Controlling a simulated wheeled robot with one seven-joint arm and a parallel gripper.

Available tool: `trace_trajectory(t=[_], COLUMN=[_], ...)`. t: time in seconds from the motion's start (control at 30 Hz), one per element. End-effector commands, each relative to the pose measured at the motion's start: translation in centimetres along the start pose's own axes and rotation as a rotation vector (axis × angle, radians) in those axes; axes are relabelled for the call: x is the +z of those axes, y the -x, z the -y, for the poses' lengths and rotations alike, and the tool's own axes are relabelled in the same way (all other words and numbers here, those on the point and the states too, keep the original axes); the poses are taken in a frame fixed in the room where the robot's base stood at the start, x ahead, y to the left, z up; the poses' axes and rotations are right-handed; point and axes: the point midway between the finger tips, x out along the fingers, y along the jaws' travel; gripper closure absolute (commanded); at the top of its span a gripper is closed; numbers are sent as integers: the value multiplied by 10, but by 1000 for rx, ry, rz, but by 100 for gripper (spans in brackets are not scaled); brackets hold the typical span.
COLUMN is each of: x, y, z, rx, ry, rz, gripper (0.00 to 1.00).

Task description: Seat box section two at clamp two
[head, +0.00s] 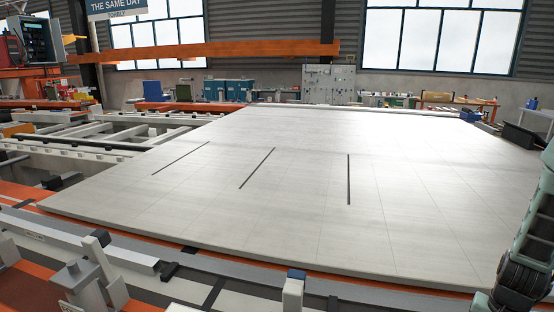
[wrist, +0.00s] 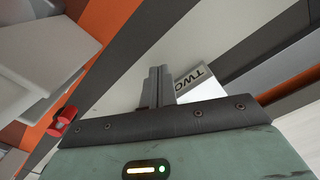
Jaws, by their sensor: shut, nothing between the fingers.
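My gripper (wrist: 157,72) shows in the wrist view with its two dark fingers together and nothing between them. Beside the fingertips is a pale label (wrist: 192,78) reading "TWO", partly hidden by the gripper body. I cannot tell whether the label marks the clamp or the box section. A long dark grey bar (wrist: 262,40) runs diagonally to the right of the fingers, apart from them in the picture. Neither box section two nor clamp two can be told for certain in the head view. There, my arm shows at the right edge and its fingers are out of sight.
A large pale panel (head: 290,190) with three dark strips fills the middle of the head view. Upright blocks stand along its front edge, at left (head: 97,250) and centre (head: 292,291). The wrist view shows a red knob (wrist: 63,121) and a grey block (wrist: 65,45) at left.

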Motion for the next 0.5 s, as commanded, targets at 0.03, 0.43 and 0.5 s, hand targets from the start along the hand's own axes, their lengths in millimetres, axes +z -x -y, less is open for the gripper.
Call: trace_trajectory(t=[0.03, 0.43, 0.5], x=[-1, -7, -8], y=[0, 0, 0], z=[0, 4, 5], rx=[0, 0, 0], ry=[0, 0, 0], rz=[0, 1, 1], gripper=[100, 100, 100])
